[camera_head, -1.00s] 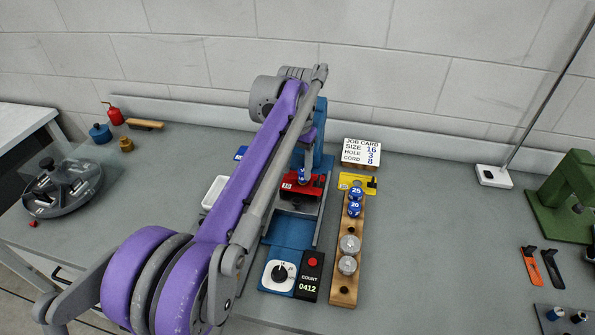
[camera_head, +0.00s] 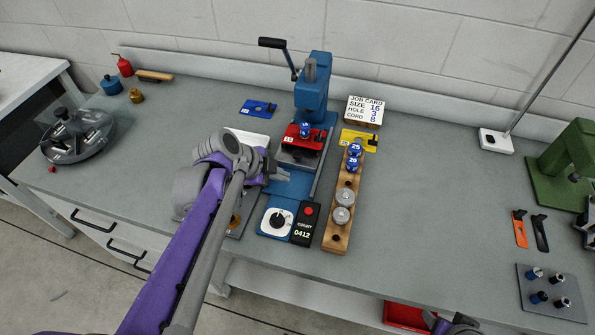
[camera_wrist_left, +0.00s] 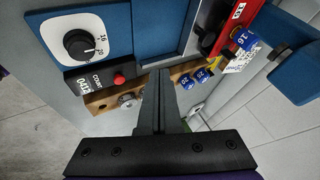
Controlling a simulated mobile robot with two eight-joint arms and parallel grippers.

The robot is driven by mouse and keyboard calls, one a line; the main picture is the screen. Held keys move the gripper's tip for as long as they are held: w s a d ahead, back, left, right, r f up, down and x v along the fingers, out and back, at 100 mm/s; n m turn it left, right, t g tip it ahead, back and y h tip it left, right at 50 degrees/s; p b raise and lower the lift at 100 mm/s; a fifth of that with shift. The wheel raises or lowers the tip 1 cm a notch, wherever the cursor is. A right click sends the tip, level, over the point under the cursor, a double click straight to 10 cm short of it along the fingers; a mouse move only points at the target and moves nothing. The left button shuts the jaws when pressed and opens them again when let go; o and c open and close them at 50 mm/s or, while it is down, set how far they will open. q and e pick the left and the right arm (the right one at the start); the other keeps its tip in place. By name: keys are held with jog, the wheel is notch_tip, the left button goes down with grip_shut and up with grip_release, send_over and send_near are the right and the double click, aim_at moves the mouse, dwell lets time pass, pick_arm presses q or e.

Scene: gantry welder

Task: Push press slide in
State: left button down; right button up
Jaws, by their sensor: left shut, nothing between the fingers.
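The blue press (camera_head: 312,88) stands at the middle of the bench with its black-handled lever raised. A red plate (camera_head: 291,137) with a blue knob marked 16 (camera_head: 305,129) sits at the press's front, above a grey block on the blue slide bed (camera_head: 284,205). The red plate also shows in the wrist view (camera_wrist_left: 238,14). My left gripper (camera_head: 287,174) is shut and empty, over the bed in front of the red plate. Its fingers (camera_wrist_left: 163,72) point toward the bed in the wrist view; contact cannot be judged. A dark part of my right arm shows at the bottom edge.
A dial (camera_head: 276,221) and a counter box (camera_head: 305,224) reading 0412 are at the bed's front. A wooden block (camera_head: 333,237) with blue and metal knobs stands right of the press. A job card (camera_head: 365,110) and yellow plate (camera_head: 359,142) lie behind it. Bench room is free further right.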

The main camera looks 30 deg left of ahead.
aim_at(311, 160)
pick_arm(q)
jog(key=b+x, duration=0.1)
jog(key=x, duration=0.9)
jog(key=w, duration=0.1)
jog(key=w+a, duration=0.1)
jog(key=w, duration=0.1)
jog(key=shift+w+r, duration=0.1)
jog(key=shift+r, duration=0.05)
jog(key=shift+w+a, duration=0.1)
jog(key=shift+w, duration=0.15)
jog(key=w, duration=0.2)
jog(key=w+a, duration=0.1)
jog(key=w, duration=0.1)
jog(key=shift+w, duration=0.25)
jog(key=shift+r, duration=0.1)
